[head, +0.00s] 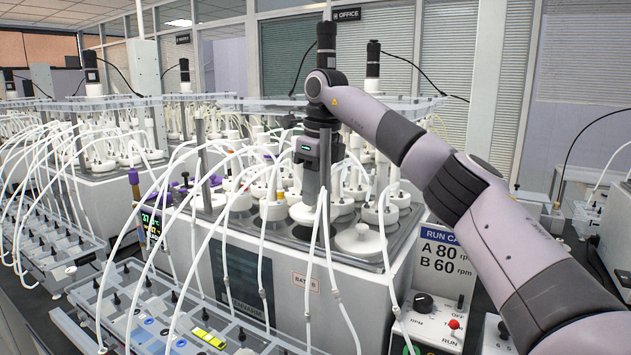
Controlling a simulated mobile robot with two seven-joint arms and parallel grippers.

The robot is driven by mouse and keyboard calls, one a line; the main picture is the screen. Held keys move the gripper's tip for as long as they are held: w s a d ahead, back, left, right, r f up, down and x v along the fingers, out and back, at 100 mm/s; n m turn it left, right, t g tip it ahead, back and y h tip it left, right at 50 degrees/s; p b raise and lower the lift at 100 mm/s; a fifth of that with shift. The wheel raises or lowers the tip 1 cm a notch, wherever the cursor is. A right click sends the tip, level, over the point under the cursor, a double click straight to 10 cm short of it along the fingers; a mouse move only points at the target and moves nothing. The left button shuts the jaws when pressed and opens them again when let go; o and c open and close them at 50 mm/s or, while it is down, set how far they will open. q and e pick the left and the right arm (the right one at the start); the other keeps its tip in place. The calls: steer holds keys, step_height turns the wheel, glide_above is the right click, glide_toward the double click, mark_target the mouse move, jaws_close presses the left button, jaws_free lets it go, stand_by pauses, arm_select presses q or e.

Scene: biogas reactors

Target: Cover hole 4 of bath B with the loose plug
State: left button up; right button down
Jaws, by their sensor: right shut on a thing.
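Bath B (289,262) is the grey metal box in the middle, with a "BATH B" label on its front. White round bottle caps with tubes fill its top. My right gripper (314,198) points straight down over the front of the bath. It is shut, with a white round piece (303,214) at its fingertips that looks like the loose plug; most of it is hidden. To the right, a white disc with a knob (361,240) sits on the bath's front right corner. I cannot make out hole 4 or any hole numbers. My left gripper is out of view.
White tubes arch from the caps down in front of the bath to a rack (165,318). A clear plate (330,104) with a dark motor (326,45) stands above the bath. A control box (430,322) with a knob is at front right.

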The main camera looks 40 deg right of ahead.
steer(key=shift+f, duration=1.7)
steer(key=c, duration=0.8)
jaws_free()
steer(key=shift+c, duration=0.2)
